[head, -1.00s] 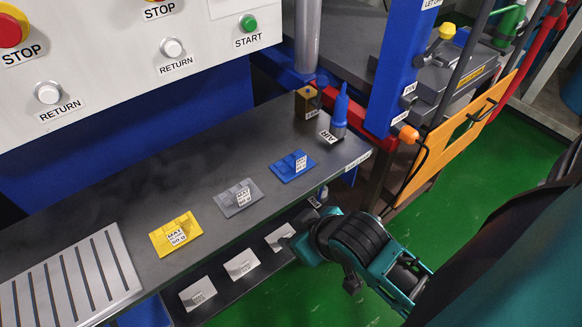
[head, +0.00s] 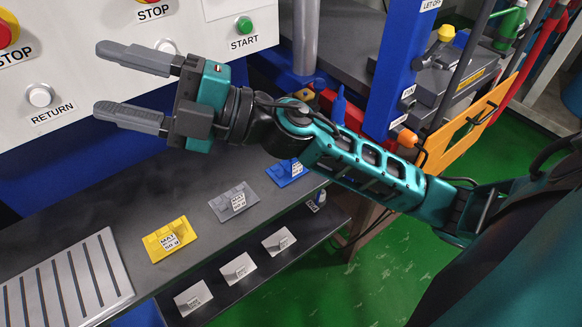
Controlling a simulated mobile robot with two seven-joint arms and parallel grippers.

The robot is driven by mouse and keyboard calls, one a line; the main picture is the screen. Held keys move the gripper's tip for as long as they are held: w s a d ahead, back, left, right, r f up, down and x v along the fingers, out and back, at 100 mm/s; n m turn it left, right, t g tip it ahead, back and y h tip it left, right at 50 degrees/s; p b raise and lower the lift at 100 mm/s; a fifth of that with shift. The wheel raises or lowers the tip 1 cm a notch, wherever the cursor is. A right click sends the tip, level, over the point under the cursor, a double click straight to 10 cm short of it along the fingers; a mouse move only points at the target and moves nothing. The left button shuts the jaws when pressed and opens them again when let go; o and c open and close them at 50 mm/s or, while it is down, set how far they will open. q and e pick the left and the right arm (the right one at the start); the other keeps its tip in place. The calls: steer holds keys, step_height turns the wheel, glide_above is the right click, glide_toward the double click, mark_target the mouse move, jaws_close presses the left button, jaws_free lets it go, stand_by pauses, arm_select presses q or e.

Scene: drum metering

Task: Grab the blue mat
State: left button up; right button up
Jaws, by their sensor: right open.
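The blue mat (head: 286,175) lies on the dark shelf, the rightmost of three small mats. My right forearm passes over it and hides part of it. My right gripper (head: 115,84) is open and empty. Its two grey fingers point left, in front of the white control panel, well left of the blue mat in the picture. My left gripper is not in view.
A grey mat (head: 234,201) and a yellow mat (head: 170,240) lie on the shelf (head: 205,258) left of the blue one. A slotted metal plate (head: 65,285) is at the left. White cards (head: 238,268) lie on a lower shelf. A blue post (head: 395,70) stands at the right.

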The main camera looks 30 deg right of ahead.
step_height(320, 180, down, 11)
steer(key=s+d+n+g+h, duration=0.1)
steer(key=s+n+g+h, duration=0.1)
steer(key=n+g+h, duration=0.75)
steer(key=w+d+f+g+h, duration=0.15)
steer(key=d+h, duration=0.35)
steer(key=d, duration=0.6)
steer(key=w+d+f+h, duration=0.25)
steer(key=d+h, duration=0.25)
steer(key=d, duration=0.5)
steer(key=shift+m+h, duration=0.35)
steer(key=shift+m, duration=0.1)
steer(key=shift+s+d+f, duration=0.1)
steer(key=shift+d+f, duration=0.1)
steer(key=shift+f, duration=1.9)
steer(key=shift+s+d+f, duration=0.1)
steer(key=shift+d+f, duration=0.1)
steer(key=shift+f, duration=1.85)
steer(key=shift+s+d+f, duration=0.1)
steer(key=shift+d+f, duration=0.1)
steer(key=shift+f, duration=1.9)
steer(key=c, duration=1.1)
